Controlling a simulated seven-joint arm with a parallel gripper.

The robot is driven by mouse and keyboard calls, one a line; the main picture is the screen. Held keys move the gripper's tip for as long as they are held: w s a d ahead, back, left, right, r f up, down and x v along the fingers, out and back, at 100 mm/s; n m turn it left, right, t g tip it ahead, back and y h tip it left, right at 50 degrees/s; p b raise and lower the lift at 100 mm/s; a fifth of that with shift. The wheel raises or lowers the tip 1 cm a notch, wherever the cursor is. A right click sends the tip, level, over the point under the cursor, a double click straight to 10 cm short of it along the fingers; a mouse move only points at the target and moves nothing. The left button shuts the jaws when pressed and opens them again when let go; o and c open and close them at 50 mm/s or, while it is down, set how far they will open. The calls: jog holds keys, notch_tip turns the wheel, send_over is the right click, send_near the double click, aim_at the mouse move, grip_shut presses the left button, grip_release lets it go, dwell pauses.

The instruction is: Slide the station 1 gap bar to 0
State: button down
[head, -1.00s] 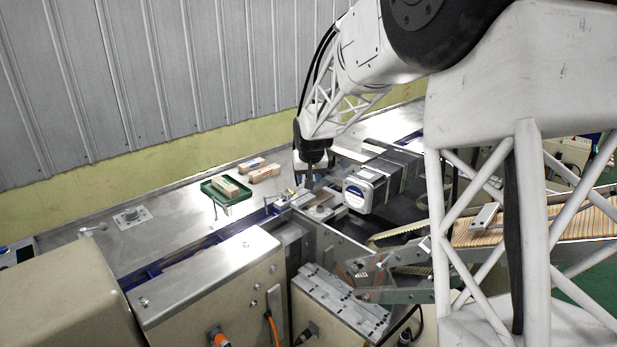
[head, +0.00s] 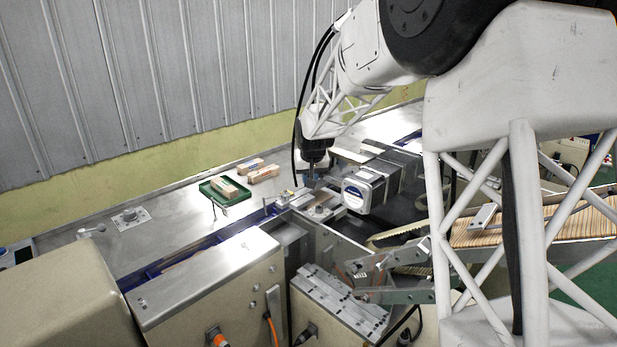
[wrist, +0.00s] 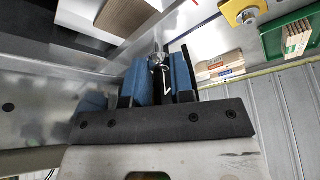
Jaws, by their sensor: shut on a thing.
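In the wrist view my gripper (wrist: 158,82) has its blue fingers closed around a small silver post or knob (wrist: 157,62), which I take as the grip of the station 1 gap bar. The rest of the bar is largely hidden by the fingers and the gripper body. In the head view my gripper (head: 314,183) points down at the metal guides beside the wrapper channel, left of the white-faced square unit (head: 360,193). The gripped part is too small to make out there, and no scale or zero mark is legible.
A green tray (head: 233,206) with wooden stick bundles stands left of my gripper, with two more bundles (head: 262,173) behind it. A yellow block with a knob (wrist: 240,10) shows in the wrist view. The steel deck (head: 165,225) is mostly clear at left.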

jog(key=c, duration=1)
grip_release()
jog(key=shift+w+d, duration=0.1)
jog(key=shift+d, duration=0.05)
jog(key=shift+s+a, duration=0.5)
jog(key=s+d+v, duration=0.1)
jog(key=v, duration=0.8)
jog(key=shift+m+t, duration=0.3)
jog(key=shift+m, duration=0.1)
jog(key=shift+s+d+r, duration=1.35)
jog(key=shift+s+r, duration=0.15)
jog(key=shift+s, duration=1.6)
jog(key=shift+s+d+r, duration=1.35)
jog(key=shift+s+r, duration=0.1)
jog(key=shift+s, duration=1.7)
jog(key=shift+s+d+r, duration=1.3)
jog(key=shift+s+r, duration=0.2)
jog(key=shift+s, duration=1.6)
jog(key=shift+s, duration=0.15)
